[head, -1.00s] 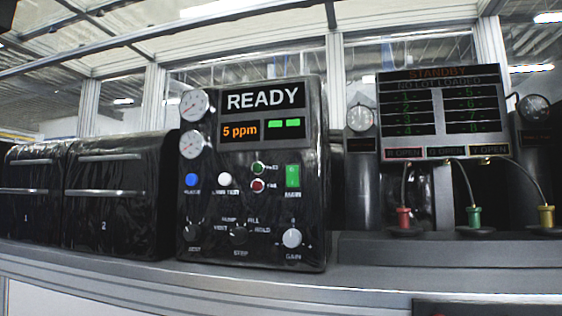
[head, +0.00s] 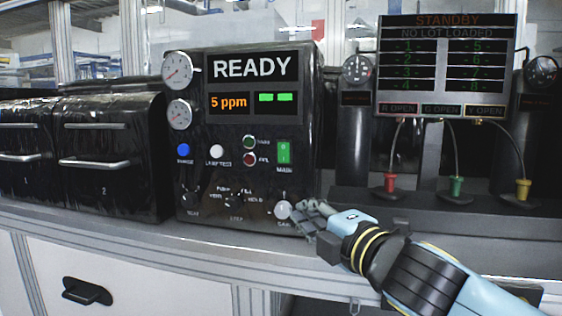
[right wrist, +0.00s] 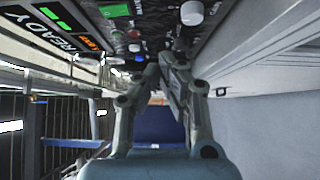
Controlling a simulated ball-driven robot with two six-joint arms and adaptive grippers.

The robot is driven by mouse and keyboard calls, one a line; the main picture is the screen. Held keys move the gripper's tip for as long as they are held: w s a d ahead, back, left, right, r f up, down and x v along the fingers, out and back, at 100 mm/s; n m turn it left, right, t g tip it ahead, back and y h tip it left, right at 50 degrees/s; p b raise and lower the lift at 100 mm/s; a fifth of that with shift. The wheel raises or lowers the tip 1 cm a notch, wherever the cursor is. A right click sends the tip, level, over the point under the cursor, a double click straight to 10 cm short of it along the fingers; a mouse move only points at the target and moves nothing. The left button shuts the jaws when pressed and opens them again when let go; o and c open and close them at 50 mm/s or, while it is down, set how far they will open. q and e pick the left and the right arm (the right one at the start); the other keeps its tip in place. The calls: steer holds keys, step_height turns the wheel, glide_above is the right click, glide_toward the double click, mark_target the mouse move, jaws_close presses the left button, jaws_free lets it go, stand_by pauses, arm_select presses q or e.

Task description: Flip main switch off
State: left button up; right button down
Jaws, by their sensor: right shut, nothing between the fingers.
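The main switch (head: 284,152) is a green rocker above the "MAIN" label, on the right side of the black control panel (head: 236,133). It also shows at the top of the right wrist view (right wrist: 114,10). My right gripper (head: 307,212) is at the panel's lower right corner, below the switch and beside the white gain knob (head: 283,210). Its fingers are together and empty, apart from the switch. The gain knob also shows in the right wrist view (right wrist: 191,13). My left gripper is not in view.
The panel display (head: 255,68) reads READY, with 5 ppm below. Black drawer units (head: 108,160) stand at the left. A standby screen (head: 447,65) and red, green and yellow plugs stand at the right. A shelf edge (head: 110,226) runs below the panel.

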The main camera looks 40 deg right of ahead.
arm_select(q)
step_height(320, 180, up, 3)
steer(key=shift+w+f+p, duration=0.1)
steer(key=shift+p, duration=0.75)
arm_select(e)
step_height(320, 180, up, 8)
steer(key=a+n+t, duration=0.1)
steer(key=shift+s+f, duration=0.25)
steer(key=shift+s, duration=0.2)
steer(key=shift+w+a, duration=0.1)
steer(key=shift+w, duration=0.05)
steer(key=p, duration=0.4)
glide_toward(284, 153)
steer(key=w+a+r, duration=0.2)
steer(key=w+a, duration=0.2)
steer(key=a, duration=0.1)
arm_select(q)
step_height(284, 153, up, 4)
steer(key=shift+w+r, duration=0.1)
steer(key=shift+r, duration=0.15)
arm_select(e)
steer(key=w+d, duration=0.3)
steer(key=shift+w+d, duration=0.1)
steer(key=shift+w, duration=0.05)
